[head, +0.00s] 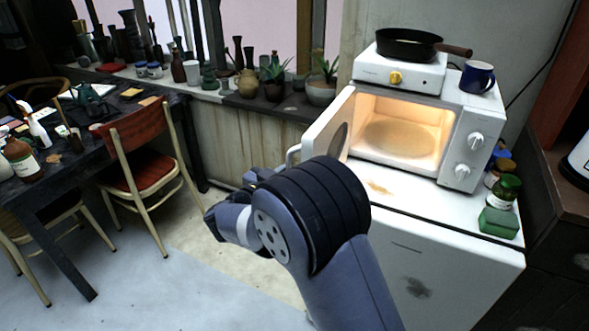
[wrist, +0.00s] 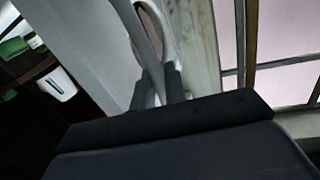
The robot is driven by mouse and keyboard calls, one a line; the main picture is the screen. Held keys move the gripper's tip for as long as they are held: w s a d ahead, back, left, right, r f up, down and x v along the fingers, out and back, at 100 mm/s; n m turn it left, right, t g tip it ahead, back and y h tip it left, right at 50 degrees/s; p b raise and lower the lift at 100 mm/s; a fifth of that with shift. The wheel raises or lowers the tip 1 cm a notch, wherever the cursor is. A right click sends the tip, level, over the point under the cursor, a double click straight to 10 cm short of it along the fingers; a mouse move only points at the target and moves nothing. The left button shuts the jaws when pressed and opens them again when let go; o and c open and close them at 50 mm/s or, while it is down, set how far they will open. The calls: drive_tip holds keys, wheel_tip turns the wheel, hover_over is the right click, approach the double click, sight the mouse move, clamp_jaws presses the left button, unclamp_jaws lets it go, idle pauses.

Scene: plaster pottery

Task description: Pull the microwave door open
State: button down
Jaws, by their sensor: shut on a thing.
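The white microwave (head: 460,150) stands on a white cabinet, its lit inside and round plate showing. Its door (head: 326,128) is swung open to the left, roughly toward me. The door's curved handle (head: 293,155) shows at the door's left edge, just above my arm's wrist. In the wrist view, my gripper's (wrist: 160,88) dark fingers are shut on the pale curved handle (wrist: 150,40). In the head view my own arm hides most of the fingers and the lower part of the door.
A black pan (head: 405,44) on a hot plate (head: 398,74) and a blue mug (head: 477,78) stand on the microwave. Jars and a green box (head: 498,222) sit right of it. A red chair (head: 140,150) and a cluttered table are left. The floor (head: 185,275) between is clear.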

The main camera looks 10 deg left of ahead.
drive_tip(key=shift+r, duration=0.1)
drive_tip(key=c, duration=1.8)
unclamp_jaws()
drive_tip(key=shift+w+d, duration=0.1)
drive_tip(key=b+v, duration=0.1)
drive_tip(key=v, duration=1)
drive_tip(key=p+x, duration=0.1)
drive_tip(key=x, duration=1)
drive_tip(key=shift+d, duration=0.1)
